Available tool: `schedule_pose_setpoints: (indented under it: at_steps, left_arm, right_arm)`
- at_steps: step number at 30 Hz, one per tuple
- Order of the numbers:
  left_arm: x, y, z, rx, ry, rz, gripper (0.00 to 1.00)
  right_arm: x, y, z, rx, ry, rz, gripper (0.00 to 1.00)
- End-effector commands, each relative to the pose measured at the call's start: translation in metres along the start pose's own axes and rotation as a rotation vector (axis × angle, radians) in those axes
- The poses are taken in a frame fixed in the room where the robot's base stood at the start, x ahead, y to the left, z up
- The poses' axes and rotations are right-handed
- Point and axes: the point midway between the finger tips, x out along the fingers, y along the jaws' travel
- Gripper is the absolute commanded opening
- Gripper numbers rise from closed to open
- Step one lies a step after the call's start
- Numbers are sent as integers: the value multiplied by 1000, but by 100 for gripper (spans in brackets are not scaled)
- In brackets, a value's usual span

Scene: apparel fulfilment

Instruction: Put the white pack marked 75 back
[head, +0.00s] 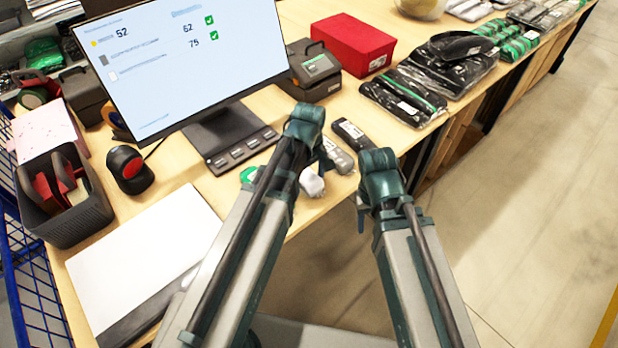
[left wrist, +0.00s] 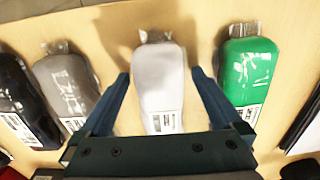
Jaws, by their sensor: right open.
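The white pack (head: 313,183) lies on the table near its front edge; it also shows in the left wrist view (left wrist: 159,80), with a label at its near end too blurred to read. My left gripper (left wrist: 160,88) is open, with one finger on each side of the white pack in that view and a gap on both sides. I cannot tell how high the fingers are above the table. In the head view my left arm partly hides the pack. My right gripper (head: 361,214) is open and empty, off the table's front edge.
A green pack (left wrist: 247,75) lies right of the white pack in the left wrist view; a grey pack (left wrist: 68,82) and a black pack (left wrist: 22,98) lie to its left. A monitor (head: 185,60), a red box (head: 352,42) and bagged black garments (head: 403,97) stand or lie farther back.

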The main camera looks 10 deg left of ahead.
Motion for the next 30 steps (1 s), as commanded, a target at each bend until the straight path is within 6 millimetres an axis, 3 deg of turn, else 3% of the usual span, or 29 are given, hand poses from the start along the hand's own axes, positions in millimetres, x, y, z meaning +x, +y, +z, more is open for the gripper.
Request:
schedule_pose_setpoints:
  at_steps: [8, 14, 30]
  left_arm:
    - [-5, 0, 0, 0, 0, 0, 100]
    - [-21, 0, 0, 0, 0, 0, 100]
    - [-102, 0, 0, 0, 0, 0, 100]
  right_arm:
    - [-5, 0, 0, 0, 0, 0, 50]
    - [-21, 2, 1, 0, 0, 0, 50]
    - [-101, 10, 6, 0, 0, 0, 50]
